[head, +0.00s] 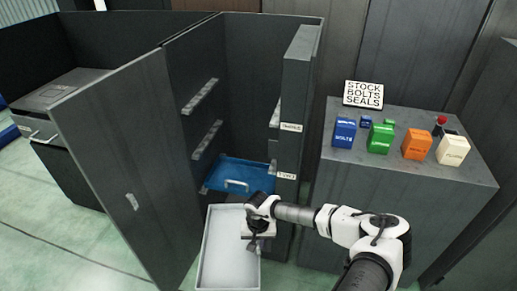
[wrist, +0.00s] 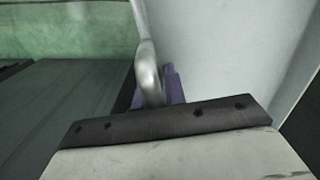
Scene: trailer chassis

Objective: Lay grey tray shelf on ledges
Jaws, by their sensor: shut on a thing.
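The grey tray shelf (head: 228,262) is a shallow light-grey tray in front of the open cabinet, below the blue tray in the head view. My gripper (head: 256,245) is at its right side and shut on it. In the wrist view a silver bar (wrist: 149,75) of the tray passes at the purple fingertips (wrist: 172,88); the tray's pale surface (wrist: 220,50) fills the right. Whether the tray touches the floor is unclear. Metal ledges, an upper one (head: 200,96) and a lower one (head: 207,139), run along the cabinet's left inner wall. The right-hand ledges (head: 274,122) are mostly hidden.
A blue tray (head: 238,176) with a handle sits low in the cabinet. The cabinet door (head: 125,170) stands open at left. The right cabinet post (head: 296,110) carries labels. A grey counter (head: 400,185) at right holds coloured bins and a sign. Green floor is clear at lower left.

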